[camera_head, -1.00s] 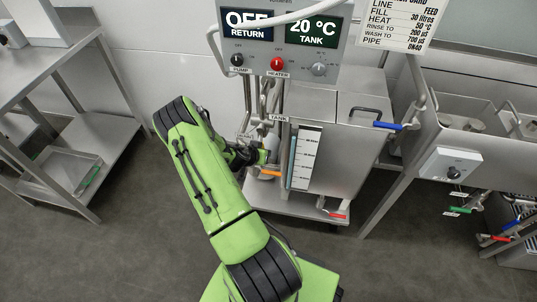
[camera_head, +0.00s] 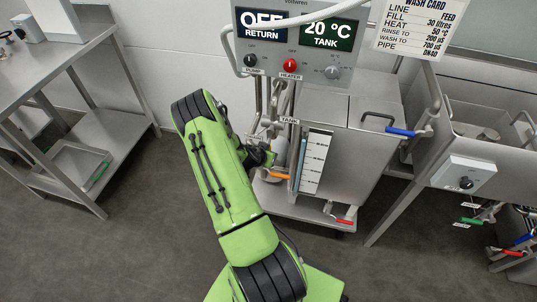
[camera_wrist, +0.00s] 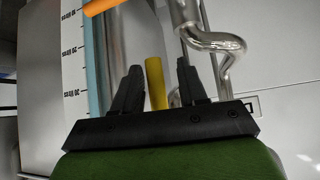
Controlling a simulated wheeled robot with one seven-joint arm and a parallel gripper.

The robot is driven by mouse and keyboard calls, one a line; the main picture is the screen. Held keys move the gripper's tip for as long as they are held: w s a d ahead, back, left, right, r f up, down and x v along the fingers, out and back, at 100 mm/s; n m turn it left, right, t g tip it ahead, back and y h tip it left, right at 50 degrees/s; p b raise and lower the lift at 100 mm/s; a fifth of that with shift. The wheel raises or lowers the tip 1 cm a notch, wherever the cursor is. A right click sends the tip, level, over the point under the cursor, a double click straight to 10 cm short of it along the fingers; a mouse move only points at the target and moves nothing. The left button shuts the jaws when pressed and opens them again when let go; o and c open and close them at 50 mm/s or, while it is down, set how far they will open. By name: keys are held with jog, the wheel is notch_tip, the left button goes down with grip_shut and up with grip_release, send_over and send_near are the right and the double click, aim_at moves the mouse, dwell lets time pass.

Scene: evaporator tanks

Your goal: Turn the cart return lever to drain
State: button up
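The cart carries a steel tank (camera_head: 345,150), a panel reading "OFF RETURN" and "20 °C TANK" (camera_head: 300,38), and pipework on its left. A yellow handle (camera_wrist: 156,82) stands between the fingers of my gripper (camera_wrist: 159,72) in the wrist view, with a gap visible on each side. My gripper is open around it and not closed on it. In the head view my gripper (camera_head: 264,158) is at the pipes, largely hidden by my arm. An orange lever (camera_head: 281,176) sits just right of it and also shows in the wrist view (camera_wrist: 103,6). I cannot tell which lever is labelled return.
A "TANK" label (camera_head: 289,119) hangs on the pipes. A level gauge (camera_head: 314,162) stands right of the gripper. Blue (camera_head: 401,131) and red (camera_head: 344,221) levers are on the cart's right side. A steel shelf (camera_head: 75,80) is at left; floor between is clear.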

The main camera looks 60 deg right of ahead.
jog(key=shift+s, duration=0.1)
jog(key=p+v, duration=0.2)
jog(key=v, duration=1.3)
jog(key=shift+a+r+p, duration=0.2)
jog(key=shift+r+p, duration=0.15)
